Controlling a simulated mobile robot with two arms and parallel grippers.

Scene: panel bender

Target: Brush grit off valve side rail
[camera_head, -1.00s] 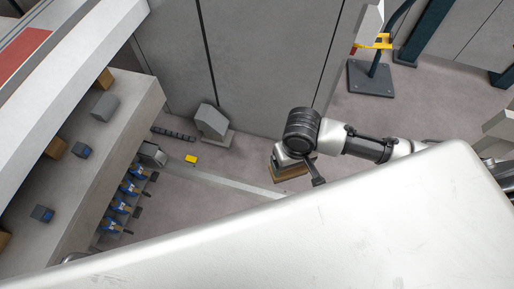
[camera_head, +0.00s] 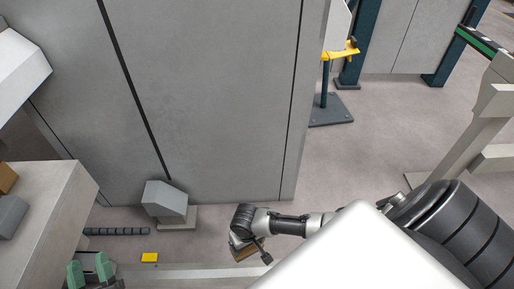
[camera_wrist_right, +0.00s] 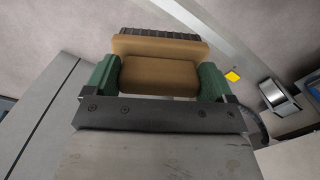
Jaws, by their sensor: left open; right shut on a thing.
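My right gripper (camera_wrist_right: 155,85) is shut on a brush (camera_wrist_right: 160,45) with a tan wooden body and dark ribbed bristles, held between green fingers. In the head view my right arm reaches in from the right, and the brush (camera_head: 243,254) shows small below its wrist. The brush appears above the floor; I cannot tell whether it touches anything. My left gripper (camera_head: 89,272), with green fingertips, is open and empty at the bottom left. The valve side rail is not clearly identifiable. A grey unit with a round end (camera_wrist_right: 278,96) shows at the right of the wrist view.
A grey slope-topped box (camera_head: 165,198) stands by the tall grey panels (camera_head: 215,100). A small yellow block (camera_head: 150,257) and a dark segmented strip (camera_head: 115,231) lie on the floor. A pale bench (camera_head: 45,220) is at left. A yellow-topped stand (camera_head: 325,90) stands right of the panels.

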